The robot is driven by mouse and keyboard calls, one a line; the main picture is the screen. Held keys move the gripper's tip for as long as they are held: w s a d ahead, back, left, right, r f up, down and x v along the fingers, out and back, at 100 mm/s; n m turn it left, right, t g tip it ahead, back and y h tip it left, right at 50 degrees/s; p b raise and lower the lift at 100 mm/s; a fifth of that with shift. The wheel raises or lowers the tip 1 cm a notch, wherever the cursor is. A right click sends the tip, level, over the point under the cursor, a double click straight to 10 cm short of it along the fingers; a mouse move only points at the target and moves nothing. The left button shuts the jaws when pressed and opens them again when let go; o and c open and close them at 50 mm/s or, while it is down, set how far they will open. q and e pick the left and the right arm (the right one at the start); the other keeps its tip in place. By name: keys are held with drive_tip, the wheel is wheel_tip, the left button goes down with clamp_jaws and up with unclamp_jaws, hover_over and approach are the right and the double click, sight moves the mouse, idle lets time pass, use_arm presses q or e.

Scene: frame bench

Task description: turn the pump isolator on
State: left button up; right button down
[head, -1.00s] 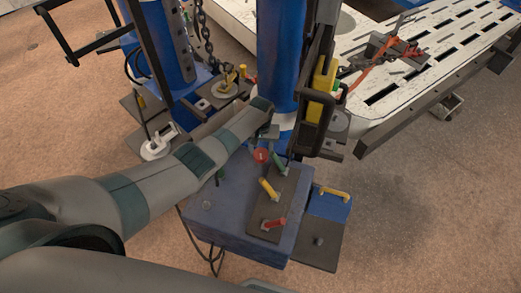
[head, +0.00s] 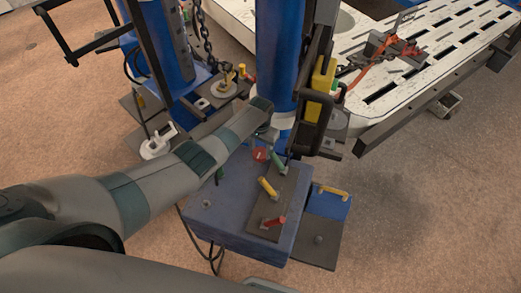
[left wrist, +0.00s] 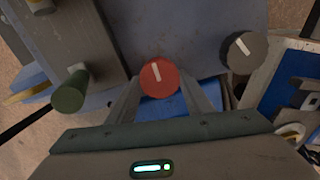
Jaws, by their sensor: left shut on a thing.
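A red round knob (left wrist: 159,77) with a white pointer mark sits on the blue control box (left wrist: 190,30) in the left wrist view. Its mark is near upright in that picture, tilted slightly left. The knob also shows in the head view (head: 260,154) at the far edge of the box. Which control is labelled the pump isolator cannot be read. My left gripper (left wrist: 160,92) has a finger on each side of the red knob and is shut on it. In the head view the left gripper (head: 266,143) is partly hidden. My right gripper is not in view.
A dark knob (left wrist: 244,50) is close right of the red one. Green (head: 278,162), yellow (head: 268,187) and red (head: 273,222) levers stand on a dark plate on the box. A blue column (head: 281,60) and a black-framed yellow part (head: 320,90) rise close behind.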

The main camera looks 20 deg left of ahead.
use_arm(q)
drive_tip(key=o, duration=1)
drive_tip(key=shift+o, duration=0.2)
drive_tip(key=shift+n, duration=0.3)
